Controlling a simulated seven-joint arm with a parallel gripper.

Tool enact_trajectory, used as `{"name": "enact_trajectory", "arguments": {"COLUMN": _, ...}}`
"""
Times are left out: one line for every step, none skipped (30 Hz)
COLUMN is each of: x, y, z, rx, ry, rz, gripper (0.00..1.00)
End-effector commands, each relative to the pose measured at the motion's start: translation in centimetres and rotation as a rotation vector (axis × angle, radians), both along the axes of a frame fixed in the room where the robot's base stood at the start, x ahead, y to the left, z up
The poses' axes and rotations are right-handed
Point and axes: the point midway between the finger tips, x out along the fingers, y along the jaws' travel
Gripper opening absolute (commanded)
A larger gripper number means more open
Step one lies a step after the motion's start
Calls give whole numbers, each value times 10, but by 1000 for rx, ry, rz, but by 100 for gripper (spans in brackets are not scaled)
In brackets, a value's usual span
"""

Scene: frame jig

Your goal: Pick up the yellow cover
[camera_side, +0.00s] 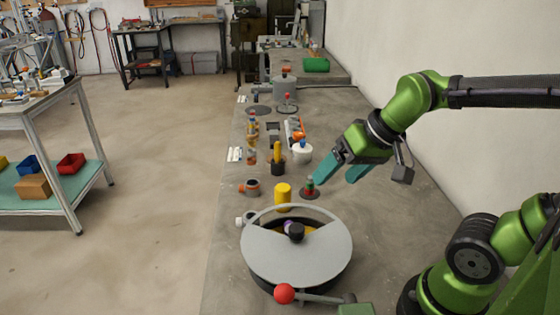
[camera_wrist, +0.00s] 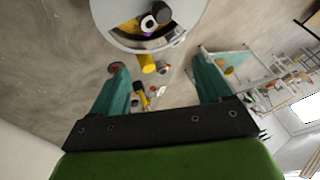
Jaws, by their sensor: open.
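A short yellow cylinder, which looks like the yellow cover (camera_side: 283,192), stands upright on the grey bench behind the large round grey drum (camera_side: 320,258). In the wrist view the yellow cylinder (camera_wrist: 147,63) shows near the middle, just below the drum's edge. A second, thinner yellow piece (camera_side: 277,151) stands in a dark base farther back. I cannot be sure which of the two is the cover. My gripper (camera_side: 335,176) has teal fingers, which are apart and empty. It is above the bench, to the right of both yellow pieces, touching neither.
A small red and green piece on a dark disc (camera_side: 309,190) stands just right of the yellow cylinder. A white pot with a blue knob (camera_side: 302,153) is behind it. A red ball on a lever (camera_side: 284,293) is in front. The bench's right side is mostly clear, near a wall.

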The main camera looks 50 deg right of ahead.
Motion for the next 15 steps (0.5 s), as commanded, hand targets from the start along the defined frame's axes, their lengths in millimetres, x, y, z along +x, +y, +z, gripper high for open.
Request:
{"name": "enact_trajectory", "arguments": {"x": 14, "y": -7, "z": -6, "rx": -16, "ry": 43, "rz": -2, "gripper": 78}}
{"name": "enact_trajectory", "arguments": {"x": 22, "y": -10, "z": -9, "rx": -27, "ry": 64, "rz": 3, "gripper": 78}}
{"name": "enact_trajectory", "arguments": {"x": 34, "y": -16, "z": -13, "rx": -46, "ry": 89, "rz": 17, "gripper": 78}}
{"name": "enact_trajectory", "arguments": {"x": 43, "y": -21, "z": -17, "rx": -61, "ry": 107, "rz": 30, "gripper": 78}}
{"name": "enact_trajectory", "arguments": {"x": 53, "y": -25, "z": -20, "rx": -74, "ry": 124, "rz": 46, "gripper": 78}}
{"name": "enact_trajectory", "arguments": {"x": 65, "y": -31, "z": -25, "rx": -93, "ry": 145, "rz": 72, "gripper": 78}}
{"name": "enact_trajectory", "arguments": {"x": 75, "y": -35, "z": -30, "rx": -108, "ry": 160, "rz": 94, "gripper": 78}}
{"name": "enact_trajectory", "arguments": {"x": 84, "y": -40, "z": -34, "rx": -121, "ry": 174, "rz": 116, "gripper": 78}}
{"name": "enact_trajectory", "arguments": {"x": 96, "y": -46, "z": -41, "rx": -138, "ry": 189, "rz": 151, "gripper": 78}}
{"name": "enact_trajectory", "arguments": {"x": 105, "y": -50, "z": -46, "rx": -150, "ry": 199, "rz": 176, "gripper": 78}}
{"name": "enact_trajectory", "arguments": {"x": 113, "y": -54, "z": -50, "rx": -163, "ry": 207, "rz": 204, "gripper": 78}}
{"name": "enact_trajectory", "arguments": {"x": 124, "y": -59, "z": -55, "rx": -179, "ry": 214, "rz": 241, "gripper": 78}}
{"name": "enact_trajectory", "arguments": {"x": 131, "y": -62, "z": -59, "rx": -190, "ry": 218, "rz": 268, "gripper": 78}}
{"name": "enact_trajectory", "arguments": {"x": 138, "y": -65, "z": -62, "rx": -202, "ry": 220, "rz": 295, "gripper": 78}}
{"name": "enact_trajectory", "arguments": {"x": 147, "y": -68, "z": -65, "rx": -221, "ry": 218, "rz": 335, "gripper": 78}}
